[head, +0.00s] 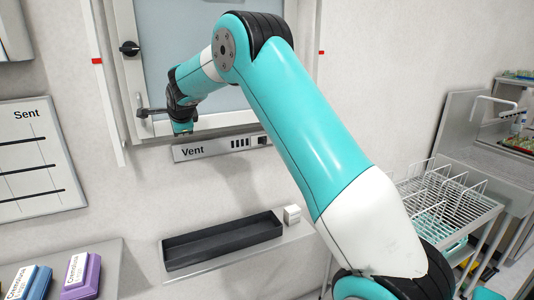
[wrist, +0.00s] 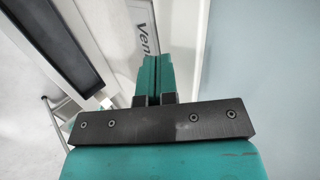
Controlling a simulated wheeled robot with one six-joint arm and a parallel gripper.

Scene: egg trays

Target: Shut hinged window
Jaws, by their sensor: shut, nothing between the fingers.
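The hinged window (head: 180,25) is a blue-grey pane in a pale frame on the wall, at the top of the head view. It has a dark round knob (head: 129,48) and a lever handle (head: 150,112) on its left side. The arm hides part of the pane, and I cannot tell how wide any gap is. My gripper (head: 183,130) is shut and empty at the window's lower left, close to the lever; contact is unclear. In the wrist view its teal fingertips (wrist: 153,75) are together, with the pane (wrist: 265,60) to their right.
A "Vent" panel (head: 190,151) with switches is on the wall just below the window. A ledge below holds a black tray (head: 222,253) and a small white block (head: 292,214). A "Sent" board (head: 25,165) hangs at left. A wire rack (head: 445,200) stands at right.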

